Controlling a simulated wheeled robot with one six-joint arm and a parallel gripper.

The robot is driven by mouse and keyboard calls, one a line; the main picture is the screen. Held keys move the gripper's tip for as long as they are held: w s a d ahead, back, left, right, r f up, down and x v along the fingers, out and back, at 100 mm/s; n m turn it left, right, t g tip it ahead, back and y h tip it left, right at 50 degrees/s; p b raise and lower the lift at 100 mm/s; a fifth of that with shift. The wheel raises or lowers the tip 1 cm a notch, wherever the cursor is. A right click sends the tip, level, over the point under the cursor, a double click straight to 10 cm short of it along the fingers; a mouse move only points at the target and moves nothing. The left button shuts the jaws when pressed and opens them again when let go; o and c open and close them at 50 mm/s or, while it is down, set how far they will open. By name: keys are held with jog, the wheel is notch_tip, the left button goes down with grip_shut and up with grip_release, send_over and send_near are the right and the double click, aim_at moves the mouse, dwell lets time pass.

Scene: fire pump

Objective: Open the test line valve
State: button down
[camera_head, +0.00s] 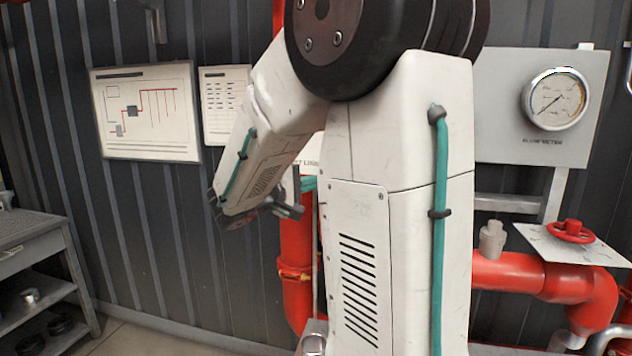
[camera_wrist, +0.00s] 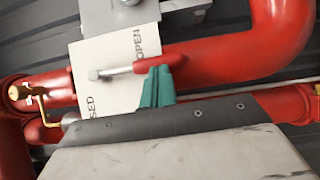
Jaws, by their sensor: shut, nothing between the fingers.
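In the wrist view a lever with a metal rod and a red grip (camera_wrist: 174,58) extends to the right from its pivot over a white plate (camera_wrist: 108,55). The plate reads "OPEN" at its upper right, and part of "CLOSED" shows at its lower left. My gripper (camera_wrist: 157,73) has green fingers that are shut and empty, with their tips overlapping the grip's lower edge in the picture. I cannot tell whether they touch it. In the head view my gripper (camera_head: 308,184) is beside the red vertical pipe (camera_head: 296,245), and my arm hides the lever.
Red pipes (camera_wrist: 285,40) surround the plate, with a brass fitting (camera_wrist: 38,95) at left. In the head view a red handwheel (camera_head: 570,231) and a flowmeter gauge (camera_head: 556,99) are at right. A grey shelf unit (camera_head: 40,245) stands at left.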

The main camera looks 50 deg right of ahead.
jog(key=v, duration=1.2)
jog(key=shift+a, duration=0.3)
jog(key=shift+r, duration=0.1)
jog(key=s+a+f+n+y, duration=0.2)
jog(key=s+a+f+y, duration=0.4)
jog(key=s+f+y, duration=0.35)
jog(key=s+a+t+y, duration=0.2)
jog(key=s+a+y, duration=0.2)
jog(key=a, duration=0.3)
jog(key=s+a+t+y, duration=0.3)
jog(key=s+a+y, duration=0.1)
jog(key=a, duration=0.3)
jog(key=shift+f, duration=0.4)
